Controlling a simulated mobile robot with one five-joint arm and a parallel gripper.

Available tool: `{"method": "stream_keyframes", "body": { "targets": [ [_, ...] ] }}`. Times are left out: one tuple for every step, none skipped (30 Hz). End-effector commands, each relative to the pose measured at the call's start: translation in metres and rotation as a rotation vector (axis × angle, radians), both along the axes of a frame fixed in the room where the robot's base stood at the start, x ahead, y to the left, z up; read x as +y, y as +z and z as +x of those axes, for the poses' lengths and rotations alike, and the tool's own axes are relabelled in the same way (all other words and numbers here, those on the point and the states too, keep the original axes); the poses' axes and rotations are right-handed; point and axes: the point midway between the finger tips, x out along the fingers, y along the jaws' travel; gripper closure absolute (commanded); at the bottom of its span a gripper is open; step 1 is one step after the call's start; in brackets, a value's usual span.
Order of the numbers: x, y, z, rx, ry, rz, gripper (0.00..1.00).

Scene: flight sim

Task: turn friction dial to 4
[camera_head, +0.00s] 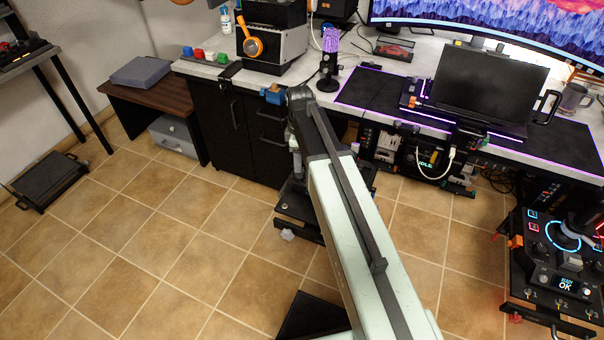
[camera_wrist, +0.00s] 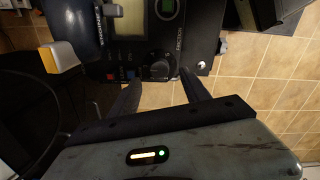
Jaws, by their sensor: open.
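The friction dial (camera_wrist: 157,66) is a dark round knob on a black control panel (camera_wrist: 95,45) in the wrist view. Lettering that seems to read "friction" runs beside it. Its pointer and numbers are too small to read. My gripper (camera_wrist: 160,79) is open, with one finger on each side below the dial. The fingertips reach near the dial's lower edge; I cannot tell whether they touch it. In the head view, my arm hides the gripper, and I cannot make out the dial.
In the head view, a desk (camera_head: 360,88) runs along the back, with a control box (camera_head: 555,265) at right. Tiled floor (camera_head: 150,240) lies open at left.

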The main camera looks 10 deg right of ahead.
Motion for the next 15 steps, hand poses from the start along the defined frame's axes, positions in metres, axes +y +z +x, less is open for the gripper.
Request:
{"method": "stream_keyframes", "body": {
  "targets": [
    [0.000,-0.019,0.000,0.000,0.000,0.000,0.45],
    [0.000,-0.025,0.000,0.000,0.000,0.000,0.45],
    [0.000,-0.032,0.000,0.000,0.000,0.000,0.45],
    [0.000,-0.037,0.000,0.000,0.000,0.000,0.45],
    [0.000,-0.042,0.000,0.000,0.000,0.000,0.45],
    [0.000,-0.047,0.000,0.000,0.000,0.000,0.45],
    [0.000,-0.050,0.000,0.000,0.000,0.000,0.45],
    [0.000,-0.052,0.000,0.000,0.000,0.000,0.45],
    [0.001,-0.053,0.000,0.000,0.000,0.000,0.45],
    [0.001,-0.054,0.000,0.000,0.000,0.000,0.45],
    [0.001,-0.053,0.000,0.000,0.000,0.000,0.45],
    [0.001,-0.053,0.000,0.000,0.000,0.000,0.45],
    [0.001,-0.052,0.000,0.000,0.000,0.000,0.45],
    [0.001,-0.051,0.000,0.000,0.000,0.000,0.45],
    [0.001,-0.051,0.000,0.000,0.000,0.000,0.45]
  ]
}}
